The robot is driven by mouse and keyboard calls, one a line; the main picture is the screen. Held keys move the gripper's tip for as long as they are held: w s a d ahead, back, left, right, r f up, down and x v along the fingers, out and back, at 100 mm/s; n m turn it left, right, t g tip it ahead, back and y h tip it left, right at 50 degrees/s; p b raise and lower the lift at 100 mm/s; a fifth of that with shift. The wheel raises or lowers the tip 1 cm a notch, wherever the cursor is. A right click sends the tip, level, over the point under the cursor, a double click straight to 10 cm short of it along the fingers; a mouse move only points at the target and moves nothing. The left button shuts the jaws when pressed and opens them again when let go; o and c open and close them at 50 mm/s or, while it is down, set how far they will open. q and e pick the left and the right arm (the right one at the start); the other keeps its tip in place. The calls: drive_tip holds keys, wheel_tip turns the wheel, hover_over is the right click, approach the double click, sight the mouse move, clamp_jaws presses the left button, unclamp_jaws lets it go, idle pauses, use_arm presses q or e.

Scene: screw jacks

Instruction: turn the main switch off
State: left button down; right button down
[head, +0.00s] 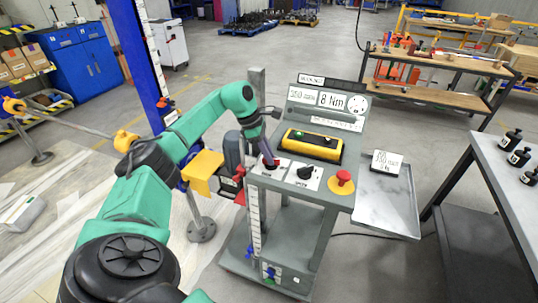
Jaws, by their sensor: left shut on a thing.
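A grey control console (325,197) stands in front of me with a sloped panel. My left gripper (271,163) points down at the left of its lower ledge and is shut on a small switch handle there, which I take as the main switch. The fingers hide most of it, so its angle cannot be read. Just to the right, a black rotary knob (305,173) sits on a white plate. Further right is a red mushroom button (343,178) on a yellow base. My right gripper is out of view.
A yellow-edged control box (312,146) lies behind the knobs. A grey side tray (388,200) holds a white sign (386,163). A blue column (140,60) rises at the left. A table with black bottles (520,157) stands at the right.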

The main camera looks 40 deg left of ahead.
use_arm(q)
drive_tip(key=shift+w+r+m+g, duration=0.15)
drive_tip(key=shift+m+g, duration=0.35)
drive_tip(key=shift+m, duration=0.8)
drive_tip(key=shift+h, duration=0.3)
drive_tip(key=c, duration=0.8)
unclamp_jaws()
drive_tip(key=shift+c, duration=0.2)
